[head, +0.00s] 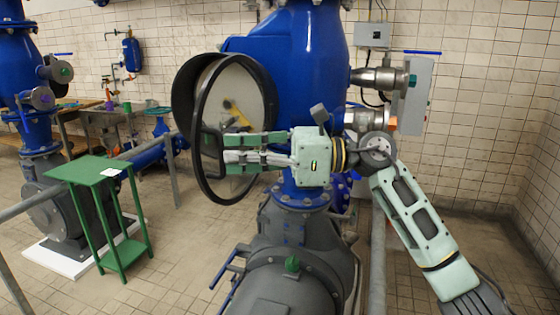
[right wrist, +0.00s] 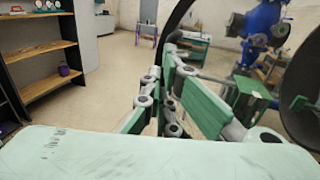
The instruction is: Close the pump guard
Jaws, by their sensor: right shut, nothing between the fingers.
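The pump guard (head: 194,132) shows in the head view as a dark round ring, standing apart from the round black housing (head: 181,88) on the blue pump. It is swung open at an angle. Inside the housing is a pale face with a yellow part. A dark handle (head: 207,150) shows at the ring's left side. My right gripper (head: 224,151) is shut and empty, its fingertips beside the handle and overlapping the ring in view. Contact cannot be told. The right wrist view shows its green fingers (right wrist: 180,90) near the dark ring (right wrist: 176,18). My left gripper is out of view.
A green stand (head: 92,169) with a white paper is at the left, beside a grey railing (head: 22,206). Grey pump casing (head: 285,270) stands below my right gripper. Wooden shelves (right wrist: 40,50) show in the wrist view. Open tiled floor lies between stand and pump.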

